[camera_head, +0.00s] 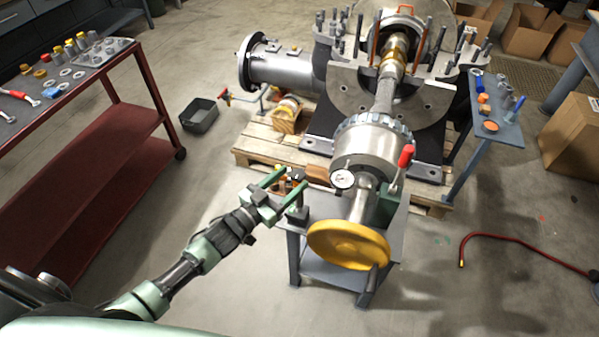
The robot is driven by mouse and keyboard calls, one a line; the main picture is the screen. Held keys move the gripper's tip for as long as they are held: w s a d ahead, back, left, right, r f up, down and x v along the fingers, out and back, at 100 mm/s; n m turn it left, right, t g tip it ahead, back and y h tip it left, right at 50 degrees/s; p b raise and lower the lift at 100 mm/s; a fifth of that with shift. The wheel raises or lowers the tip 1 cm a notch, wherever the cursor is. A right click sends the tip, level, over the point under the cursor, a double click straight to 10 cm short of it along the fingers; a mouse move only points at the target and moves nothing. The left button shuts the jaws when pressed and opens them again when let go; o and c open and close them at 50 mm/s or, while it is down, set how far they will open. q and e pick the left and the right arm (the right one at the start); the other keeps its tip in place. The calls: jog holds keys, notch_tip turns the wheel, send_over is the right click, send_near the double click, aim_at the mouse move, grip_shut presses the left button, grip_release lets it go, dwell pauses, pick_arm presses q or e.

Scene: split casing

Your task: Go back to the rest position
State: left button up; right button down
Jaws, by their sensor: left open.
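My left gripper (283,184) is open in the head view, its two green fingers spread apart. It is in front of the pallet and left of the yellow handwheel (349,245). Small orange and dark parts show behind and between the fingertips; I cannot tell whether the fingers touch any of them. My left arm reaches in from the lower left. My right gripper is not in view. The split casing (349,92), with its shaft (385,92) exposed, stands on the wooden pallet (262,150). A round dial gauge (342,179) sits in front of the silver chuck-like drum (367,145).
A red cart (85,180) with tools and small parts stands at left. A grey bin (199,115) is on the floor. A small blue-grey table (497,125) stands right of the casing. A red hose (520,240) and cardboard boxes (572,138) are at right. Floor at lower right is mostly clear.

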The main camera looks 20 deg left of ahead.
pick_arm(q)
jog(key=shift+v, duration=0.75)
